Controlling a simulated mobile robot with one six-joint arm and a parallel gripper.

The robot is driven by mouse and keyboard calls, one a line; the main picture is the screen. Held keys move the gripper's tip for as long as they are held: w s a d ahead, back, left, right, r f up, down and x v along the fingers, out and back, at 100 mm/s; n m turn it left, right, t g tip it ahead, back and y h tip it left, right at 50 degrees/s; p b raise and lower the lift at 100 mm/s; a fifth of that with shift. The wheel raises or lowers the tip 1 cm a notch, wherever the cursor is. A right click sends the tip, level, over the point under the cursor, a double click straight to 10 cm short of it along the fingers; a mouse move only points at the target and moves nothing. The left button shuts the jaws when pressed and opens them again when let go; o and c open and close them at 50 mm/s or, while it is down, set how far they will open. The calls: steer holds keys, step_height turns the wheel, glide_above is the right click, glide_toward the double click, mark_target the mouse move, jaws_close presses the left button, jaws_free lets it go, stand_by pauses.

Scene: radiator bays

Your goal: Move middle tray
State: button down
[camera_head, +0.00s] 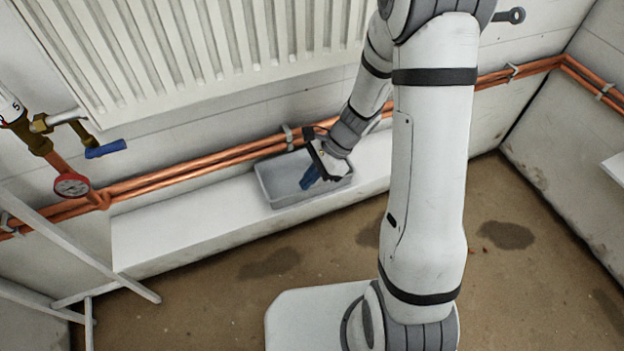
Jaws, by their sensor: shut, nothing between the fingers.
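A grey rectangular tray (277,187) with low walls sits on the white ledge below the radiator. It lies close in front of the copper pipes. My gripper (308,183) has blue fingertips and points down and left over the tray's right half. Its fingers are shut and seem to hold nothing. Whether the fingertips touch the tray's floor cannot be told. My gripper and wrist hide part of the tray's right end and back wall.
The white ledge (165,225) is bare to the left of the tray. Copper pipes (215,164) run along the wall behind it, under the radiator (200,45).

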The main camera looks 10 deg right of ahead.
steer(key=a, duration=0.2)
steer(key=s+a+b, duration=0.1)
steer(key=a, duration=0.1)
steer(key=s+a, duration=0.1)
steer(key=a, duration=0.1)
steer(key=shift+a+f+b, duration=0.1)
steer(key=shift+a+b, duration=0.25)
steer(key=shift+a, duration=0.05)
steer(key=shift+a+f+b, duration=0.1)
steer(key=shift+f+b, duration=0.25)
steer(key=shift+s+f, duration=0.1)
steer(key=shift+f, duration=0.25)
steer(key=shift+f+b, duration=0.1)
steer(key=shift+b, duration=0.2)
steer(key=shift+d, duration=0.2)
